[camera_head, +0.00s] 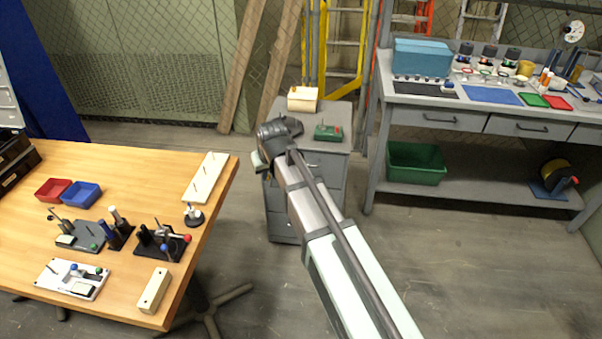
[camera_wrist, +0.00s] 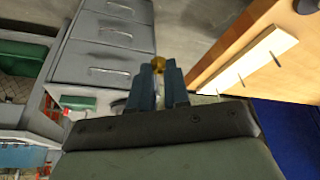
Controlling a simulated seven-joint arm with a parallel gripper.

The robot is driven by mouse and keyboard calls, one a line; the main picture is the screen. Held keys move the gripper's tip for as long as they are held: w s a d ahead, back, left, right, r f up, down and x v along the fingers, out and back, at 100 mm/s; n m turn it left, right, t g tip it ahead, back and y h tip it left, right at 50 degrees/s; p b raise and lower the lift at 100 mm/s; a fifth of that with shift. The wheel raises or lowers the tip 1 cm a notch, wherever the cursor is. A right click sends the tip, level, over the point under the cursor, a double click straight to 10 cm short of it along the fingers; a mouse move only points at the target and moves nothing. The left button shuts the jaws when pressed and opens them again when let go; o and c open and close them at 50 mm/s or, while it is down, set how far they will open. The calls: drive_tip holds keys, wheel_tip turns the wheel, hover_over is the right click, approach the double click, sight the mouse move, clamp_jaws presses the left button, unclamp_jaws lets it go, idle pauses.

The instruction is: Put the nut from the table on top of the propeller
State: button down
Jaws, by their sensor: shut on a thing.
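My gripper (camera_wrist: 160,80) is shut on a small brass-coloured nut (camera_wrist: 158,63), which shows at the fingertips in the wrist view. In the head view my gripper (camera_head: 260,161) is in the air between the wooden table (camera_head: 120,165) and the grey drawer cabinet (camera_head: 335,160). The nut cannot be made out in the head view. I cannot clearly make out a propeller in either view.
A white board with upright pegs (camera_head: 206,178) lies at the table's right edge. Red (camera_head: 53,190) and blue (camera_head: 81,195) bins and several small fixtures stand on the table.

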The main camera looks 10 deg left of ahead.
drive_tip(key=s+a+r+n, duration=0.1)
drive_tip(key=s+a+n, duration=0.15)
drive_tip(key=a, duration=0.45)
drive_tip(key=s+a+r+n, duration=0.1)
drive_tip(key=s+a, duration=0.2)
drive_tip(key=a, duration=0.5)
drive_tip(key=r+n+g+y, duration=0.2)
drive_tip(key=n+g, duration=0.4)
drive_tip(key=n, duration=0.9)
hover_over(192, 208)
drive_tip(key=shift+f, duration=0.1)
drive_tip(key=shift+f, duration=1.95)
drive_tip(key=shift+d+f, duration=0.1)
drive_tip(key=shift+f, duration=1.6)
